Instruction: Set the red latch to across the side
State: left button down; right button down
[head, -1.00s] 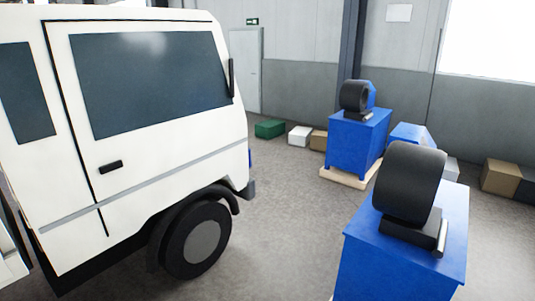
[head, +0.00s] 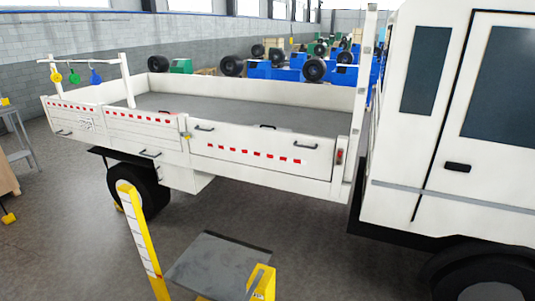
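The white truck bed's side (head: 262,148) faces me, made of drop-down panels with dark handles. A small red piece (head: 339,157), possibly the red latch, sits on the post at the right end of the long side panel. It looks upright, but it is too small to tell its setting for certain. A small yellow latch-like piece (head: 186,135) sits at the joint between two side panels. Neither of my grippers shows in the head view.
A yellow post (head: 142,240) and a grey platform (head: 216,264) stand in front of the truck bed. The white cab (head: 455,140) is at right. Yellow, green and blue items (head: 74,76) hang from a rail at left. Grey floor lies between.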

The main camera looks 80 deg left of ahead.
aim_at(340, 150)
jog(key=u, duration=2.25)
jog(key=i, duration=1.65)
